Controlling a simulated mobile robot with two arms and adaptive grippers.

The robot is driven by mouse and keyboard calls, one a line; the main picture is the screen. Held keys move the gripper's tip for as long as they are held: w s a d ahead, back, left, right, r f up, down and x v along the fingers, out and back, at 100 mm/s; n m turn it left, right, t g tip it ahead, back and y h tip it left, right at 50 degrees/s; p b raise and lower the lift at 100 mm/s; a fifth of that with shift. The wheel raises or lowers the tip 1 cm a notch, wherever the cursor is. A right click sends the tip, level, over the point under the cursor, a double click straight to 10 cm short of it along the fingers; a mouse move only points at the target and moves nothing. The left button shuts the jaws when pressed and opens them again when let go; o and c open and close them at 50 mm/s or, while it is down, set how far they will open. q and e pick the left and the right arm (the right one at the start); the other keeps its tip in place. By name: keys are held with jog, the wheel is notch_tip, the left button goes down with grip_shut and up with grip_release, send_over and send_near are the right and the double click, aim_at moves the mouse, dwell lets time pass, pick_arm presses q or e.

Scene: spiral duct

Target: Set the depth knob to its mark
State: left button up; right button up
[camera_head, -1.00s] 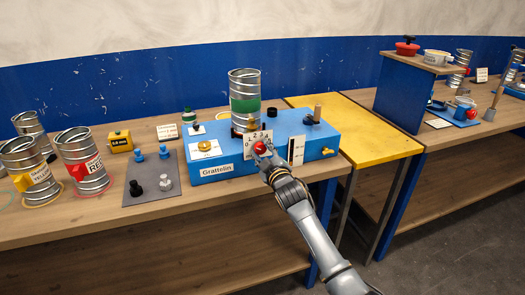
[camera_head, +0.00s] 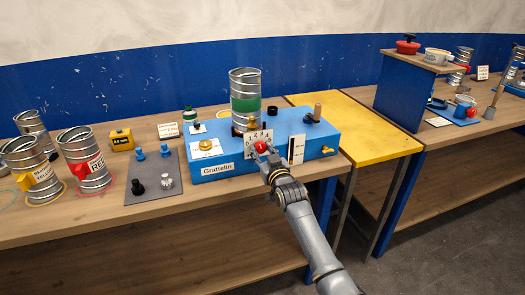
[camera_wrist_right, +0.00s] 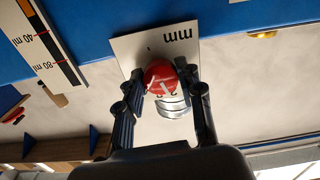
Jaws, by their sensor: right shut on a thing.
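The red depth knob (camera_head: 261,147) sits on the front of the blue Grattelin machine (camera_head: 231,167), below a white number plate (camera_head: 251,138) with digits along its top. In the right wrist view the red knob (camera_wrist_right: 162,78) shows a white pointer line, and the plate (camera_wrist_right: 140,50) reads "mm" upside down. My right gripper (camera_head: 267,157) is shut on the knob, one finger on each side in the wrist view (camera_wrist_right: 163,95). The fingers hide part of the plate, so I cannot tell which mark the pointer meets. My left gripper is not in view.
A striped can (camera_head: 245,92) stands on the machine. A white scale card (camera_head: 297,149) is right of the knob, and a brass tap (camera_head: 327,150) is farther right. A yellow table (camera_head: 371,136) is right.

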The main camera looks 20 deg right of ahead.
jog(key=shift+f, duration=0.2)
dwell(0.3)
jog(key=o, duration=0.9)
jog(key=shift+o, duration=1.4)
jog(key=shift+r, duration=0.1)
jog(key=shift+s, duration=0.1)
jog(key=s, duration=1.2)
jog(key=shift+d, duration=0.2)
jog(key=shift+w, duration=0.1)
